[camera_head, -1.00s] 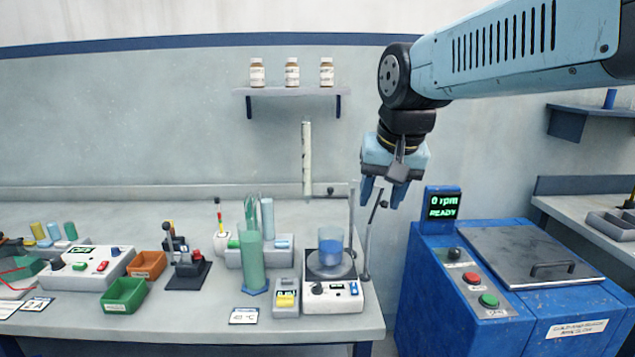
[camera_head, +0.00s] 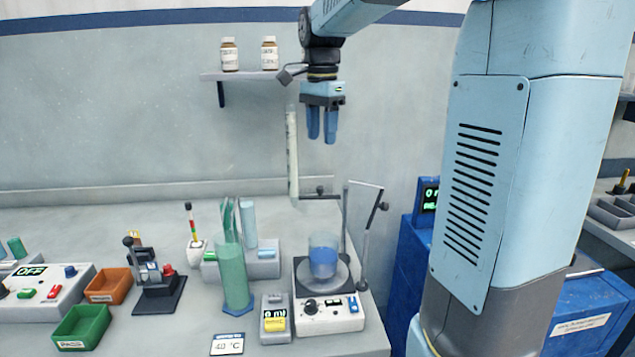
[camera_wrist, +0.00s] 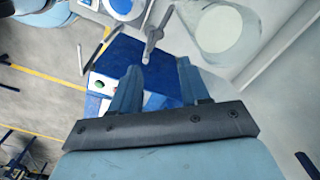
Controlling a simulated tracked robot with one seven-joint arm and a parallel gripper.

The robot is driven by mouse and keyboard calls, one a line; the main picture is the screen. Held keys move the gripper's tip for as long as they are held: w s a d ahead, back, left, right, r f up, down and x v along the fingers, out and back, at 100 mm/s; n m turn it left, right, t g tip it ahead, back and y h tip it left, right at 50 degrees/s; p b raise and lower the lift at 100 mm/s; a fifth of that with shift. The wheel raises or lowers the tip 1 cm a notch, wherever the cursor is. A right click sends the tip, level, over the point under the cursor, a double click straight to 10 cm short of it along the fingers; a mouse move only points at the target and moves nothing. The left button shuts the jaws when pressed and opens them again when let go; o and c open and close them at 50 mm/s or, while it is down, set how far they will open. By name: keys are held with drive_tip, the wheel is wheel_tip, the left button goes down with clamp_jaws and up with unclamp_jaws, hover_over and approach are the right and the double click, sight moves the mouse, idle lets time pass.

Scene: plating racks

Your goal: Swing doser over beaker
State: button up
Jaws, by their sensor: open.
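A beaker (camera_head: 323,258) with blue liquid stands on the round plate of a white stirrer (camera_head: 330,310) near the bench's right end. A tall white graduated tube (camera_head: 292,155), which looks like the doser, hangs upright behind and left of the beaker. A thin horizontal bar with a dark knob (camera_head: 320,190) joins its lower end to the stand's post (camera_head: 346,220). It does not appear over the beaker. My gripper (camera_head: 322,140) is open and empty, fingers down, above the bar and right of the tube. In the wrist view, a grey rod (camera_wrist: 152,35) shows beyond the open fingers (camera_wrist: 160,85).
An angled rod arm (camera_head: 375,205) rises right of the stirrer. A green cylinder (camera_head: 234,275) and a small meter (camera_head: 275,322) stand left of it. A wall shelf (camera_head: 238,76) with bottles is behind. A blue machine (camera_head: 400,265) is at the right, partly behind my arm.

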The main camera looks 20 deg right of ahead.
sight(320, 187)
wheel_tip(320, 187, down, 13)
drive_tip(key=shift+s+a+f, duration=0.1)
idle(0.4)
clamp_jaws()
idle(0.4)
